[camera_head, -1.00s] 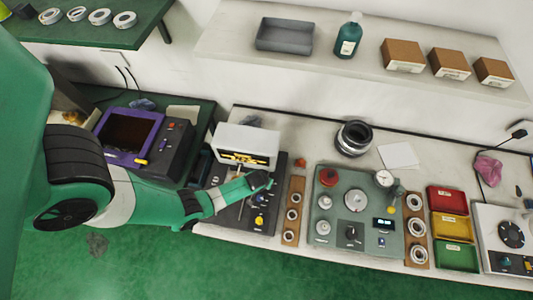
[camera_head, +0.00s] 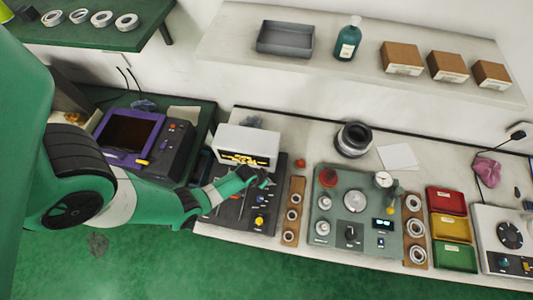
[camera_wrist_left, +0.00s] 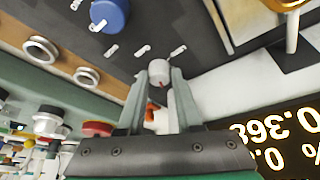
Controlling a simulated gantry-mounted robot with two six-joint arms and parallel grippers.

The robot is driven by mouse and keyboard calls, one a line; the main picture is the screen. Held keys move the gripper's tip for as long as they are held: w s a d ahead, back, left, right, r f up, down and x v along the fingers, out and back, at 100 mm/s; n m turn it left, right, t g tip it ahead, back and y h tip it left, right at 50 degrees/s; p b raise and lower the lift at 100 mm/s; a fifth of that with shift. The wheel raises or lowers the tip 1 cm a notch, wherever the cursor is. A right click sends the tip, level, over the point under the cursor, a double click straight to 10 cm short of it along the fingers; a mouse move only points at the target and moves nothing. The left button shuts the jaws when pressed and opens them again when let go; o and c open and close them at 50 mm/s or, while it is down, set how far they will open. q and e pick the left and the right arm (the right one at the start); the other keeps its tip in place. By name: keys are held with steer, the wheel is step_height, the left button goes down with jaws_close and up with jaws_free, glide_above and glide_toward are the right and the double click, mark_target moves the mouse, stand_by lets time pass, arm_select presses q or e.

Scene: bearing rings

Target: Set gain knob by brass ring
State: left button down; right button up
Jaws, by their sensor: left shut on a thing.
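My left gripper (camera_wrist_left: 160,82) is shut on a small pale grey knob (camera_wrist_left: 161,70) with a red mark, which shows between its fingertips. The knob sits on a dark control panel (camera_head: 235,212), with short white marks beside it. In the head view the gripper (camera_head: 262,182) is over the panel's upper right part and hides the knob. A brass-coloured round part on a post (camera_wrist_left: 288,22) is at the upper right of the wrist view. A white box with a yellow lit display (camera_head: 247,160) stands behind the panel; its digits (camera_wrist_left: 270,140) read about 0.368. My right gripper is not in view.
A blue knob (camera_wrist_left: 109,14) and a yellow knob (camera_head: 260,221) are on the same panel. A wooden strip with rings (camera_head: 289,226) stands just right of it, then a green instrument panel (camera_head: 340,215). Red, yellow and green trays (camera_head: 446,200) are farther right.

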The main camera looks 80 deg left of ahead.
arm_select(q)
steer(key=m+h, duration=0.1)
steer(key=m, duration=0.1)
steer(key=shift+a+m, duration=0.15)
steer(key=shift+m, duration=0.25)
steer(key=shift+m+h+b, duration=0.6)
steer(key=shift+m+b, duration=0.25)
steer(key=shift+m, duration=0.75)
steer(key=c, duration=0.6)
jaws_free()
